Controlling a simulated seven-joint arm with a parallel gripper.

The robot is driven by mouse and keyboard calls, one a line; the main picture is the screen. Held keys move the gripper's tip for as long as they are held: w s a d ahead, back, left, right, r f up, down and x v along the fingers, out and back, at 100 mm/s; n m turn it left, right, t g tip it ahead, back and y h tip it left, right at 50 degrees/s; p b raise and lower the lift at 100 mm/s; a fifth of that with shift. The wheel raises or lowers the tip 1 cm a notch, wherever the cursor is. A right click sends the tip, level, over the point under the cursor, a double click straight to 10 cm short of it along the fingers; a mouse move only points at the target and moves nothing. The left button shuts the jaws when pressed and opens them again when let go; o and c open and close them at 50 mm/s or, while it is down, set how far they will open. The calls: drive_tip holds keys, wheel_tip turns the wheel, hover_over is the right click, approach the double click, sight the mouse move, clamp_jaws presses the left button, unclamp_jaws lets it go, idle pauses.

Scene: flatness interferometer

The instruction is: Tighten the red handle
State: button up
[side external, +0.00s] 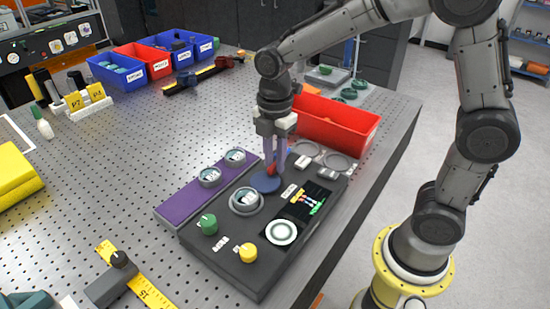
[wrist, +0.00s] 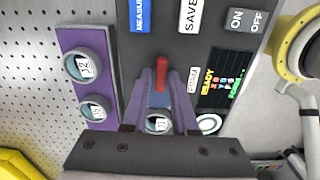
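The red handle (wrist: 162,74) stands up from a round blue base (side external: 265,183) on the dark control panel (side external: 224,262). In the side view only a small part of the handle (side external: 271,169) shows. My gripper (wrist: 162,80) points down at it, with purple fingers on either side of the handle. It also shows in the side view (side external: 275,168). The fingertips are very close to the handle; I cannot tell whether they touch it. The fingers hide part of the blue base.
The panel carries a green knob (side external: 208,224), a yellow knob (side external: 248,253), a round dial (side external: 246,200) and a small screen (side external: 311,197). A purple plate with two dials (side external: 177,212) adjoins it. A red bin (side external: 335,123) stands close behind my gripper.

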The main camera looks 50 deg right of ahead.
sight(275, 164)
drive_tip(key=shift+o, duration=1.1)
wheel_tip(275, 164, up, 14)
drive_tip(key=shift+f, duration=0.1)
